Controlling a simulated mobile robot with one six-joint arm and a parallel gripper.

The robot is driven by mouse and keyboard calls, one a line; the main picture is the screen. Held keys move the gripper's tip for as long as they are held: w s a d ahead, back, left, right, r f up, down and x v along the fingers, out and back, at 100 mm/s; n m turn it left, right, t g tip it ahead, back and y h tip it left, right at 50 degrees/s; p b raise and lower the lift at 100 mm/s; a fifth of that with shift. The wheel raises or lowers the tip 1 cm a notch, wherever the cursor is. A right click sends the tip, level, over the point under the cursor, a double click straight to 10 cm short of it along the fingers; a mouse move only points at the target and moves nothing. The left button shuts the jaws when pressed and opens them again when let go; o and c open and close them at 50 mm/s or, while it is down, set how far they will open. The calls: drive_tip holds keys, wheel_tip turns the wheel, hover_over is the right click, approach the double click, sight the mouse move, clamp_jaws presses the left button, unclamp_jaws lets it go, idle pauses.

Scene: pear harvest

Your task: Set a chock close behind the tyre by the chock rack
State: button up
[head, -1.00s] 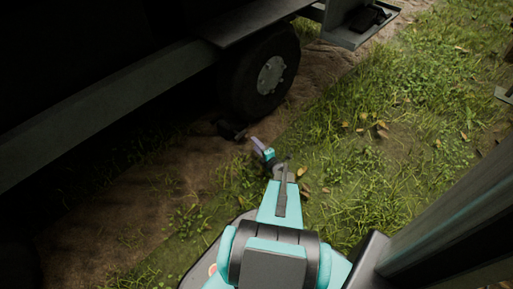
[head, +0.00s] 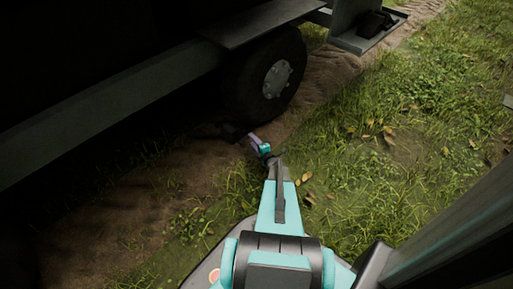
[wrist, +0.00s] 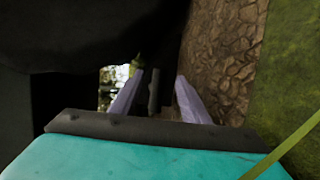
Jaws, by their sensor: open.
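The dark tyre (head: 262,80) with a grey hub stands under the vehicle in the upper middle of the head view. A small black chock (head: 234,131) lies on the bare soil by the tyre's lower left side; any gap to the tread is too dark to tell. My gripper (head: 253,139) is low beside the chock. In the wrist view my gripper (wrist: 158,96) is open, with its two pale purple fingers apart. A dark upright piece, probably the chock (wrist: 153,92), shows between them. The chock rack (head: 358,42) is at the upper right and holds a dark chock (head: 374,23).
The vehicle's dark side and long grey beam (head: 120,95) hang over the left. A step or fender (head: 262,22) sits above the tyre. Open grass (head: 400,140) with scattered leaves lies to the right.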

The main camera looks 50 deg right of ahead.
sight(237, 128)
drive_tip(key=shift+b+x, duration=0.8)
drive_tip(key=shift+x, duration=2)
clamp_jaws()
